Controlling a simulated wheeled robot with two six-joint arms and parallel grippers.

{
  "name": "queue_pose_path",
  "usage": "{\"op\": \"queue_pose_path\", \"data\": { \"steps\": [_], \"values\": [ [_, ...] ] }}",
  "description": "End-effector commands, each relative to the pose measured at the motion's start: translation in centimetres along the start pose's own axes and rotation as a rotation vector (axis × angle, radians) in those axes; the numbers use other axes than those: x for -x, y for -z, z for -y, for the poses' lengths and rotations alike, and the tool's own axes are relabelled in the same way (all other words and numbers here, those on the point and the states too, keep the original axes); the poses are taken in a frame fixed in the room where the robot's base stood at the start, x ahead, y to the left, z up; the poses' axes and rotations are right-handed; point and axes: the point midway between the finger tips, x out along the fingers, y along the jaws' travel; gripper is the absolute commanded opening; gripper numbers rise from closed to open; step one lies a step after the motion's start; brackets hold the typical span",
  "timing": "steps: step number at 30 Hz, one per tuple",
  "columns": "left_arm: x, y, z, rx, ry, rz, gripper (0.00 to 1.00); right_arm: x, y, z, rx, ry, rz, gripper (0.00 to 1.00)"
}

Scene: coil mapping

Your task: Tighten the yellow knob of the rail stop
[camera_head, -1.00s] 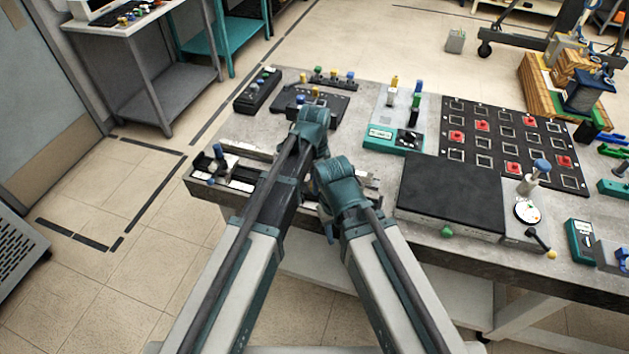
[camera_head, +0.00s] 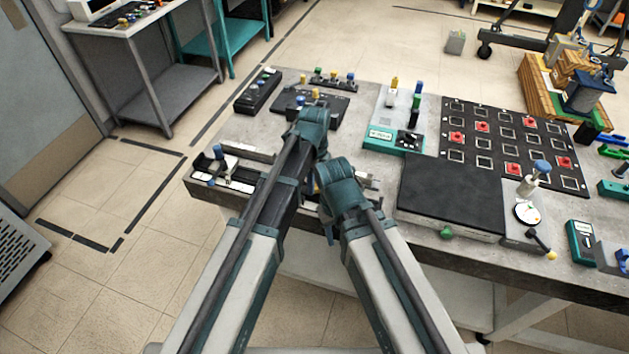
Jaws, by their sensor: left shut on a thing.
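A long rail assembly (camera_head: 238,182) lies along the front left edge of the bench, with a blue-topped post (camera_head: 218,153) near its left end. My arms cover its middle. I cannot make out the yellow knob of the rail stop; it seems hidden behind my arms. My left gripper (camera_head: 306,190) is low between my two arms, over the rail area, mostly covered. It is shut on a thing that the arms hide. My right arm bends just right of it, and its gripper fingers do not show.
A flat black-topped box (camera_head: 452,192) stands right of my arms. Behind are a teal-based device (camera_head: 393,138) and a black grid panel (camera_head: 480,122) with red buttons. Black control boxes (camera_head: 258,90) fill the back left. A gauge stand (camera_head: 528,212) is at the right.

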Motion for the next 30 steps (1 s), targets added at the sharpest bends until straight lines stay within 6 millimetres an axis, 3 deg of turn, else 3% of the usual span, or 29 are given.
{"op": "queue_pose_path", "data": {
  "steps": [13,14,18,30],
  "values": [
    [-0.03,0.0,-0.07,-0.008,-0.002,0.0,0.0,-0.03,0.0,0.0,0.0,0.0,0.0,0.44],
    [-0.03,0.0,-0.07,-0.008,-0.002,0.0,0.49,-0.03,0.0,0.0,0.0,0.0,0.0,0.44],
    [-0.02,0.0,-0.05,-0.008,-0.001,0.0,0.74,-0.02,0.0,0.0,0.0,0.0,0.0,0.44],
    [0.21,0.0,-0.01,-0.007,0.0,0.0,0.75,0.21,-0.01,-0.02,0.0,0.0,0.0,0.44]
  ]
}}
